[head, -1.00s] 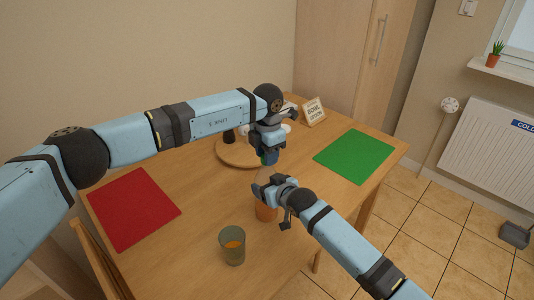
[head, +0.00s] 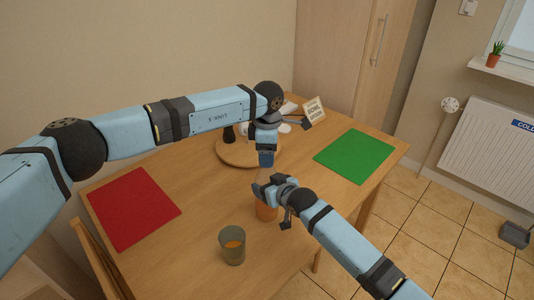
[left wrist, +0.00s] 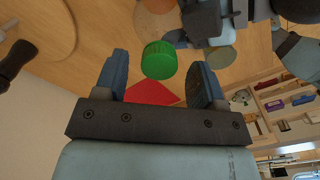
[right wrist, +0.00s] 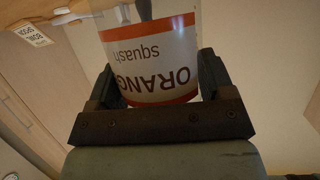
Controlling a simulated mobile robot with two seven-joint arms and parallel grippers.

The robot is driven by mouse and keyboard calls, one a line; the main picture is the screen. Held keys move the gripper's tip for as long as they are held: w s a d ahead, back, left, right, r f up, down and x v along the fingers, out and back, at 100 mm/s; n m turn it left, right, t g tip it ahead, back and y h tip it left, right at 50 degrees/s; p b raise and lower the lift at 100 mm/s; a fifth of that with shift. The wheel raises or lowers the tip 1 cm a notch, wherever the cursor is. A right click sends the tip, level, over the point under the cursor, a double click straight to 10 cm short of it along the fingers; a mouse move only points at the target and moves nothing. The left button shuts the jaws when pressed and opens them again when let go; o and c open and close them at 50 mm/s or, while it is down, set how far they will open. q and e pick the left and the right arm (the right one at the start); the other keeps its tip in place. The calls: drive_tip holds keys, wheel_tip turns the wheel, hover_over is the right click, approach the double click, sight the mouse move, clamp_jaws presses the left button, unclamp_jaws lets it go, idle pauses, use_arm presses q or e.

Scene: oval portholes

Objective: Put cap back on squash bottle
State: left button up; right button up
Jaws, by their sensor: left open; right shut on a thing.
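The orange squash bottle (head: 265,211) stands upright over the table in the head view. Its label fills the space between the right fingers in the right wrist view (right wrist: 150,60). My right gripper (head: 264,188) is shut on the bottle. The green cap (left wrist: 158,60) shows in the left wrist view at the top end of the bottle; I cannot tell whether it is fully seated. My left gripper (head: 266,162) is open above the bottle, with the cap seen between and beyond its fingertips. The cap is hidden in the head view.
A red mat (head: 134,208) lies left and a green mat (head: 355,156) right. A round wooden board (head: 232,156) with items and a small sign (head: 314,109) are behind the grippers.

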use_arm(q)
wheel_tip(320, 180, up, 11)
drive_tip(key=shift+r, duration=0.2)
use_arm(e)
drive_tip(key=o, duration=1.7)
use_arm(q)
drive_tip(key=shift+r+p, duration=0.4)
use_arm(e)
drive_tip(key=v, duration=1.3)
drive_tip(key=shift+s+d+r, duration=0.15)
drive_tip(key=shift+s, duration=0.15)
